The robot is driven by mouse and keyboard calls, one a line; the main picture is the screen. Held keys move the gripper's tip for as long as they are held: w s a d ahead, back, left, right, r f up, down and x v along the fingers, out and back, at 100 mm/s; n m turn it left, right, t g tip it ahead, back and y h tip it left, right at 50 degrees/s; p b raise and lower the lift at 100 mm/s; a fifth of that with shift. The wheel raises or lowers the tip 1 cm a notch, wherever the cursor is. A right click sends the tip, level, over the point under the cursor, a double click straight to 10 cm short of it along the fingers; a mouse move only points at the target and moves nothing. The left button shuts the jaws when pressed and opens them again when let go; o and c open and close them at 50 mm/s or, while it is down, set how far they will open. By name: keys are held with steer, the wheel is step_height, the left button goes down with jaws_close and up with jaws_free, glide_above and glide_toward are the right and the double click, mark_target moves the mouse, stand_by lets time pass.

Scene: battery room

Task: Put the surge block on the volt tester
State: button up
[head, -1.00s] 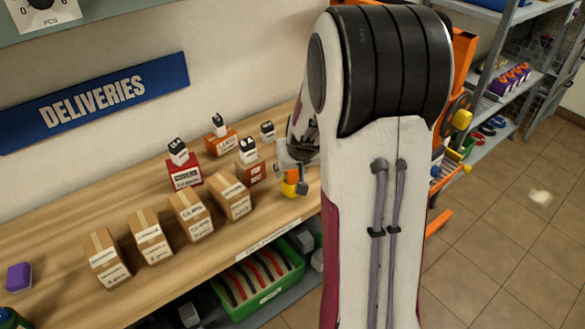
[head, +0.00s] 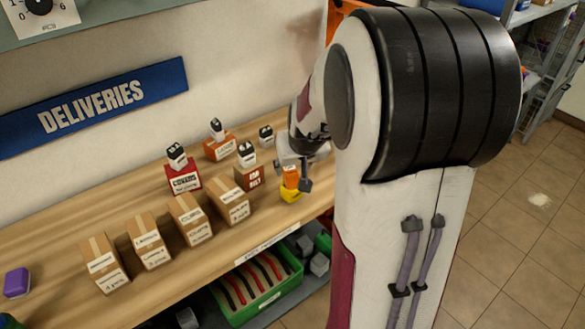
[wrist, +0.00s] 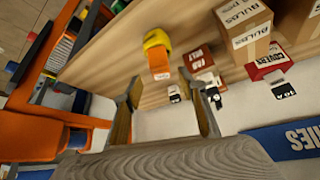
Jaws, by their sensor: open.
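No readable label names the surge block or the volt tester, so I cannot be sure which things they are. A small orange block (head: 290,177) stands on a yellow base (head: 289,196) near the table's right front edge. The orange block (wrist: 160,66) and yellow base (wrist: 157,39) also show in the wrist view, above the gap between my fingers. My gripper (head: 298,165) is open, close beside the orange block, one grey finger at its right. In the wrist view my gripper (wrist: 163,98) has its fingers wide apart with nothing between their tips.
Black-and-white blocks stand on a red box (head: 184,181), an orange box (head: 219,148) and a brown box (head: 248,178); another small block (head: 266,136) stands behind. Several cartons (head: 149,243) line the front. A purple block (head: 17,283) is at far left. Bare wood (head: 60,245) lies between.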

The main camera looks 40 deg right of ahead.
steer(key=shift+v, duration=2.95)
steer(key=s+a+r+n+y, duration=0.1)
steer(key=s+a+r, duration=0.1)
steer(key=s+a, duration=0.35)
steer(key=s+a+r+n, duration=0.1)
steer(key=s+a+r, duration=0.15)
steer(key=a, duration=0.55)
steer(key=s+a+n+y, duration=0.1)
steer(key=s+a+n, duration=0.1)
steer(key=s+a, duration=0.6)
steer(key=s, duration=0.3)
steer(key=shift+a+r+n+y, duration=0.2)
steer(key=shift+a+n+y, duration=0.1)
steer(key=shift+a, duration=0.1)
